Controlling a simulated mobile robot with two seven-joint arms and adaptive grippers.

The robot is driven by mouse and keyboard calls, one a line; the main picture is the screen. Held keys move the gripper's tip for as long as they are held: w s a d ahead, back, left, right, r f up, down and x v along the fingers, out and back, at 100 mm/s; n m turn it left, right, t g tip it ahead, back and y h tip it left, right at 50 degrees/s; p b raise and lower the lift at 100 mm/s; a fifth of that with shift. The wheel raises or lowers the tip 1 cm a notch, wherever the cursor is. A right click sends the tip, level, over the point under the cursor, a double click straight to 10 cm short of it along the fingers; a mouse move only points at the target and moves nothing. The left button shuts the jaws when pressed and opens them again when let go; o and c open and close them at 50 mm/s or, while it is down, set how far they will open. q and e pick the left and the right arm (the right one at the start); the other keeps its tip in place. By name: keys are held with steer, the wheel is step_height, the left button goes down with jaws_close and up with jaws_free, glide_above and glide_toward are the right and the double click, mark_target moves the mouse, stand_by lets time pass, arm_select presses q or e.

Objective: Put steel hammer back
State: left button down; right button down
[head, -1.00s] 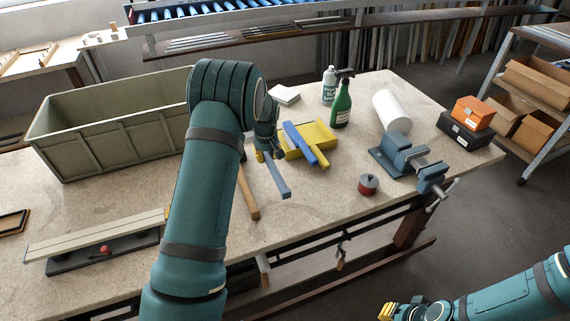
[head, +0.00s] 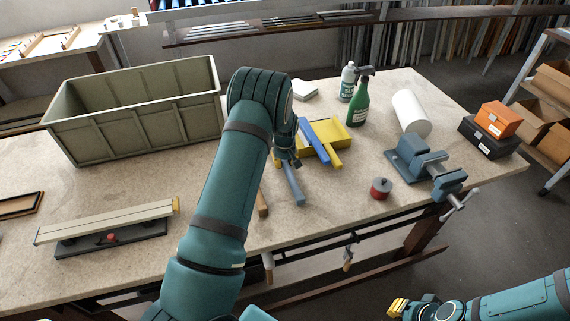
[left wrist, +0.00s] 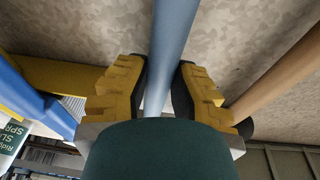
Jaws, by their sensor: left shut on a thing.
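A tool with a grey-blue bar handle (head: 293,187), which looks like the steel hammer, is at my left gripper (head: 286,160) over the workbench (head: 350,205). In the left wrist view the yellow-padded fingers of this gripper (left wrist: 157,90) stand on both sides of the grey-blue handle (left wrist: 172,40) and hold it. The tool's head is hidden behind the gripper. A wooden-handled tool (head: 262,203) lies close to its left, partly behind my arm. My right gripper (head: 398,307) is low at the right, away from the bench; its finger gap is unclear.
A yellow tray (head: 338,133) with a blue and a yellow tool is just right of the gripper. Spray bottles (head: 358,102), a white roll (head: 411,113), a vise (head: 428,165) and a red-topped tin (head: 381,188) stand further right. A large green-grey crate (head: 95,135) is at the left.

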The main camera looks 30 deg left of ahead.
mark_target(285, 166)
arm_select(q)
steer(key=shift+w+f, duration=0.15)
steer(key=shift+f, duration=0.55)
steer(key=c, duration=0.9)
jaws_free()
steer(key=shift+f, duration=0.1)
steer(key=shift+c, duration=0.2)
steer(key=shift+r, duration=0.25)
step_height(285, 166, up, 12)
steer(key=s+d, duration=0.1)
steer(key=s, duration=0.1)
steer(key=shift+d+f, duration=0.15)
steer(key=shift+f, duration=0.1)
steer(key=shift+s, duration=0.1)
